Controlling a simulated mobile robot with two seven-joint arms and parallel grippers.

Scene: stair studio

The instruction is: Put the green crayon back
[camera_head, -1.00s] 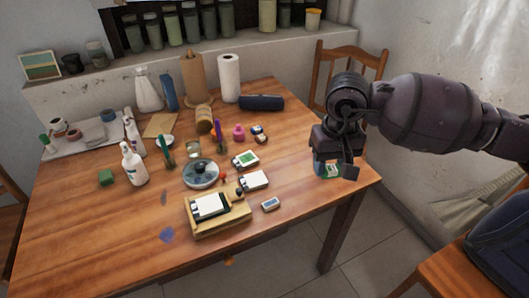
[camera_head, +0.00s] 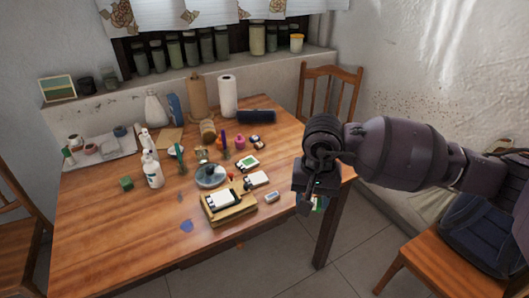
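My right gripper (camera_head: 311,204) comes in from the right and points down by the front right edge of the table (camera_head: 110,235). I cannot clearly pick out a green crayon. A slim dark green upright thing (camera_head: 181,161) stands left of the table's middle, too small to identify. My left gripper is not in view.
A wooden stand with a white pad (camera_head: 229,212), a round dish (camera_head: 211,183), white cards (camera_head: 257,179) and a white bottle (camera_head: 153,172) crowd the table's middle. Chairs stand behind (camera_head: 331,77) and right (camera_head: 405,262). The front left tabletop is mostly clear.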

